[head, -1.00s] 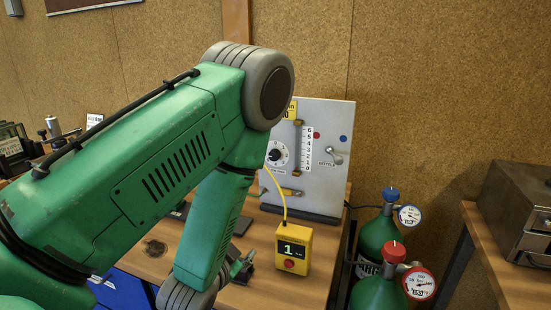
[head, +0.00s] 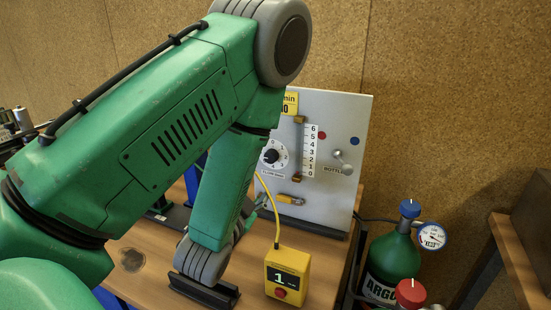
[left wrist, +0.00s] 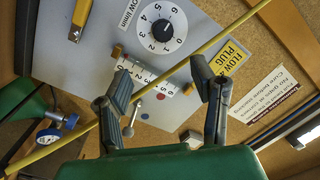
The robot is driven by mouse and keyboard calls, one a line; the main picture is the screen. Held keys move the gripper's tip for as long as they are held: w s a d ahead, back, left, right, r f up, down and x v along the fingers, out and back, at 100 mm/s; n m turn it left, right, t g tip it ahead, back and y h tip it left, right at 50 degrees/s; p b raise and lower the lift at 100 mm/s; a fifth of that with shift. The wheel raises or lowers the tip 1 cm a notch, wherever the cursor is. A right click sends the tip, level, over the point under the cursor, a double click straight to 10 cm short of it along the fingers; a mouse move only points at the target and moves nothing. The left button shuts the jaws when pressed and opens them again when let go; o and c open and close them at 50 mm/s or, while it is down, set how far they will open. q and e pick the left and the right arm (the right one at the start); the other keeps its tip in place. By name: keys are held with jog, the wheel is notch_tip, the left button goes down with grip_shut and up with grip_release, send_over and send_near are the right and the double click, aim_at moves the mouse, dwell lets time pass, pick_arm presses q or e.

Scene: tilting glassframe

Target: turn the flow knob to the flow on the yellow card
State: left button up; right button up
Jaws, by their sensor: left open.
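The flow knob (head: 271,156) is a black knob on a round white dial at the left of the grey panel (head: 345,115). In the left wrist view the knob (left wrist: 160,29) and its numbered dial lie beyond my fingers; its exact setting is unclear. The yellow card (head: 291,102) at the panel's top is partly hidden by my arm. It also shows in the left wrist view (left wrist: 230,57), tilted, its writing not surely readable. My left gripper (left wrist: 162,80) is open and empty, its fingers apart and not around the knob. My right gripper is not in view.
A yellow box (head: 287,273) reading 1 stands on the bench, its yellow cable (left wrist: 90,123) crossing the wrist view. A flow tube with a 0–6 scale (head: 311,150) and a bottle lever (head: 342,162) are on the panel. Gas cylinders (head: 392,258) stand at right.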

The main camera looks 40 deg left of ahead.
aim_at(270, 159)
pick_arm(q)
jog(key=b+x, duration=0.6)
jog(key=x, duration=0.6)
jog(key=shift+w+a, duration=0.15)
jog(key=shift+a, duration=0.15)
jog(key=shift+w+a, duration=0.2)
jog(key=shift+w, duration=0.05)
jog(key=c, duration=1.1)
